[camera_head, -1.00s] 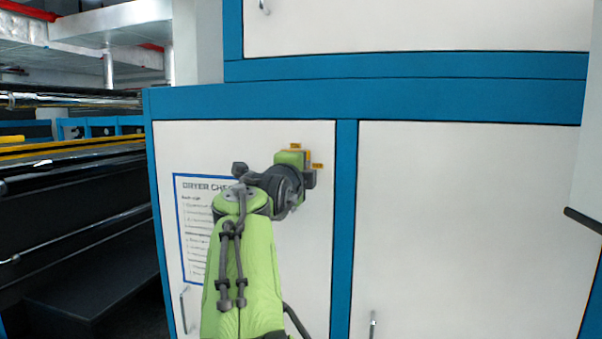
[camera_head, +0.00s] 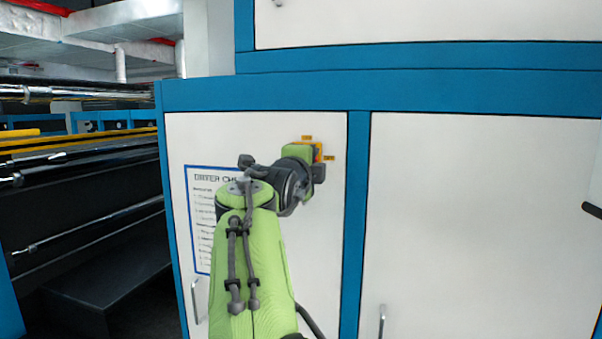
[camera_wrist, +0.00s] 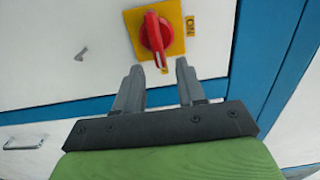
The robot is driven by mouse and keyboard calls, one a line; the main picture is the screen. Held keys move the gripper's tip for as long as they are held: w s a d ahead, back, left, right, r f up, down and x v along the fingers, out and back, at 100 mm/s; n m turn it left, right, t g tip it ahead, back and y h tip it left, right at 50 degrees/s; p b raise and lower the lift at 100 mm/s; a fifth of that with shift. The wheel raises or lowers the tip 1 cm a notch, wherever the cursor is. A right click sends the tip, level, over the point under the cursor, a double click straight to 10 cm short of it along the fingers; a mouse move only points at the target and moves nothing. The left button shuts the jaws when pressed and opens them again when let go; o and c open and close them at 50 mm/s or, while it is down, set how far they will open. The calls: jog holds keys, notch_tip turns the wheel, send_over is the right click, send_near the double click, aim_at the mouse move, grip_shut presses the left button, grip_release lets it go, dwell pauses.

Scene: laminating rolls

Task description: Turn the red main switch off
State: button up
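The red main switch (camera_wrist: 156,35) sits on a yellow plate (camera_wrist: 175,14) in the wrist view. Its handle points down in that picture, towards my gripper, about a quarter turn from the ON label (camera_wrist: 191,25). My gripper (camera_wrist: 160,70) is open, with its fingers apart and nothing seen between them; the handle's tip lies just beyond the fingertips, and contact cannot be told. In the head view my gripper (camera_head: 303,155) covers the switch; only the plate's edge (camera_head: 318,150) and two small labels, above (camera_head: 307,138) and at right (camera_head: 329,158), show.
The switch is on a white cabinet door (camera_head: 240,135) framed in blue (camera_head: 357,220). A checklist sheet (camera_head: 203,225) hangs left of it, partly behind my arm. Door handles (camera_head: 381,320) stick out lower down. Dark machinery with rollers (camera_head: 80,215) stands at left.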

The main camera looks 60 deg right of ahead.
jog(key=s+a+b, duration=0.1)
jog(key=s+a, duration=0.1)
jog(key=a, duration=1.1)
jog(key=shift+s+a, duration=0.15)
jog(key=shift+a, duration=0.25)
